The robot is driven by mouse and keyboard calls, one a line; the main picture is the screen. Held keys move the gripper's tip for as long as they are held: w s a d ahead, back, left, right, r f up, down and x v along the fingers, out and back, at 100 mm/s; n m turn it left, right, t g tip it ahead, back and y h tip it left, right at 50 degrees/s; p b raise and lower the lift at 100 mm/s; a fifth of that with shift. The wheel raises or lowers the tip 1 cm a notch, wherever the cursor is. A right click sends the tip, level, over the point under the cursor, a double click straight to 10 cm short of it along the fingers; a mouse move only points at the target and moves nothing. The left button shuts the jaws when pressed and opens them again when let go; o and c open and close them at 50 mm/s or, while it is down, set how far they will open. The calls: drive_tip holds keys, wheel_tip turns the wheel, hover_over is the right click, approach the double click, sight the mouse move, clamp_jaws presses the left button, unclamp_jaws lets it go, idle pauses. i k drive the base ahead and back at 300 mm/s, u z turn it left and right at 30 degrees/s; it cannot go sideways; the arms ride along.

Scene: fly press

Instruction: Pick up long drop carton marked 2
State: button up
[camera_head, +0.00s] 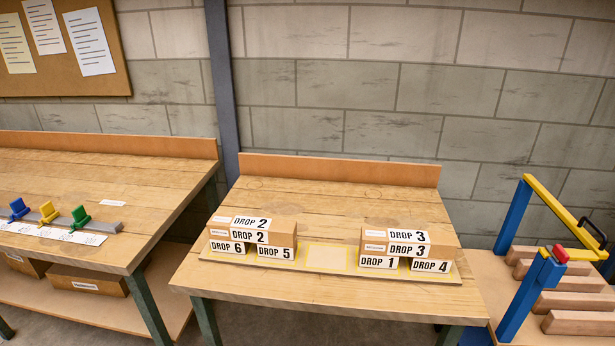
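The long drop carton marked 2 (264,229) is brown with white "DROP 2" labels on its top and front. It lies flat across two shorter cartons, DROP 6 (220,247) and DROP 5 (286,253), on the left half of a thin board (340,268). The board lies on the middle wooden table. My gripper is not in view.
A similar long carton, DROP 3 (398,238), lies across DROP 1 (378,262) and DROP 4 (431,266) to the right. Between the stacks is a clear gap. The left bench (150,190) holds coloured clips. A blue-yellow frame (513,218) stands right.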

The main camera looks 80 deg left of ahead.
sight(222, 226)
drive_tip(key=u, duration=2.75)
drive_tip(key=k, duration=0.25)
drive_tip(key=u, duration=0.45)
drive_tip(key=i, duration=0.35)
drive_tip(key=u, duration=3.05)
drive_tip(key=k, duration=1.15)
drive_tip(key=z, duration=0.45)
